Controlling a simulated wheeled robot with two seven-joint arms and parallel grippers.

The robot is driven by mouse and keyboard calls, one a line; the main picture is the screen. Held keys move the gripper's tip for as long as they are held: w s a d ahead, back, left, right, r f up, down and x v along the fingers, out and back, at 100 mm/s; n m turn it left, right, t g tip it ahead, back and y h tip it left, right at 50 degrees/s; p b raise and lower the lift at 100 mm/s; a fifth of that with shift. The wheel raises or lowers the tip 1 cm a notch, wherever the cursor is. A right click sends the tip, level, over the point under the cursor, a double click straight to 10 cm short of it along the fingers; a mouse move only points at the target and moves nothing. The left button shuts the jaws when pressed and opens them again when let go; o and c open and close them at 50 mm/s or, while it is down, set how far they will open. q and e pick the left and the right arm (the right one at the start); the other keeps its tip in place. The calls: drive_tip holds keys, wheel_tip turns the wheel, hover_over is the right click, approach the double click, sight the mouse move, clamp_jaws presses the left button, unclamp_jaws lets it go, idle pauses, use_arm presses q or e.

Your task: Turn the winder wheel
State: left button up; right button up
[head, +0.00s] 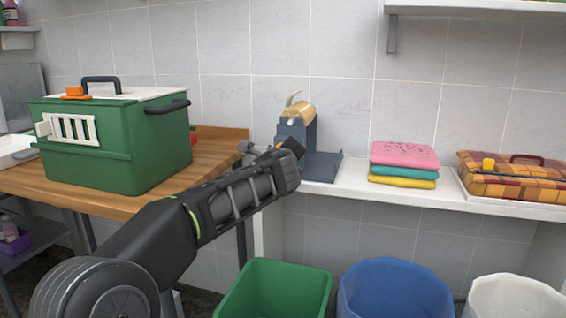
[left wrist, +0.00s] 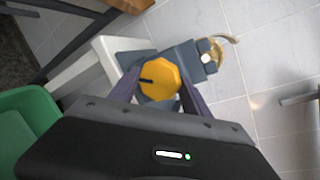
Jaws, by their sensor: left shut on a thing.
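The winder (head: 322,166) is a blue-grey stand on the white shelf, with a tan roll (head: 300,112) on top. In the left wrist view the winder body (left wrist: 185,62) lies just beyond my fingers. The winder wheel (left wrist: 160,80) is a yellow-orange, many-sided knob with a dark mark on its left part. My left gripper (left wrist: 160,88) is shut on the wheel, one finger on each side. In the head view my left gripper (head: 284,148) is in front of the winder, and it hides most or all of the wheel. My right gripper is not in view.
A green kennel (head: 110,165) stands on the wooden table at left. Folded pink, teal and yellow towels (head: 404,165) and a plaid carrier (head: 515,182) are on the shelf (head: 350,180) to the right. Green (head: 275,290), blue (head: 395,290) and white (head: 512,298) bins stand below.

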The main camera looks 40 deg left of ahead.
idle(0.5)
use_arm(q)
drive_tip(key=o, duration=1.4)
drive_tip(key=v, duration=0.7)
drive_tip(key=shift+s+d, duration=0.25)
